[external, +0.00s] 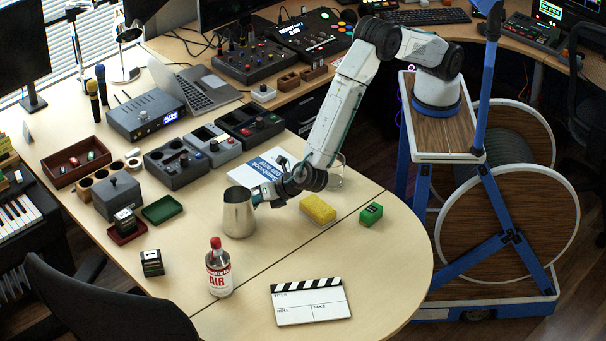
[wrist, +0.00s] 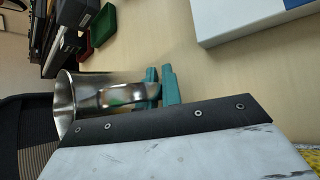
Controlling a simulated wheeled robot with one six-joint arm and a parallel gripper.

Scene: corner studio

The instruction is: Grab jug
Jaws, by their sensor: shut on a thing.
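The jug (external: 238,214) is a shiny metal pitcher standing on the pale desk, left of my arm. In the wrist view the jug (wrist: 66,105) shows at the left with its handle toward my gripper. My gripper (external: 259,196) reaches it from the right at handle height. In the wrist view my gripper's teal fingers (wrist: 158,88) are shut on the jug's handle. The far side of the jug and the exact finger contact are partly hidden.
A yellow sponge (external: 318,209), a green block (external: 371,214) and a clear glass (external: 336,172) are near my arm. A blue-and-white book (external: 256,170) lies behind the jug.

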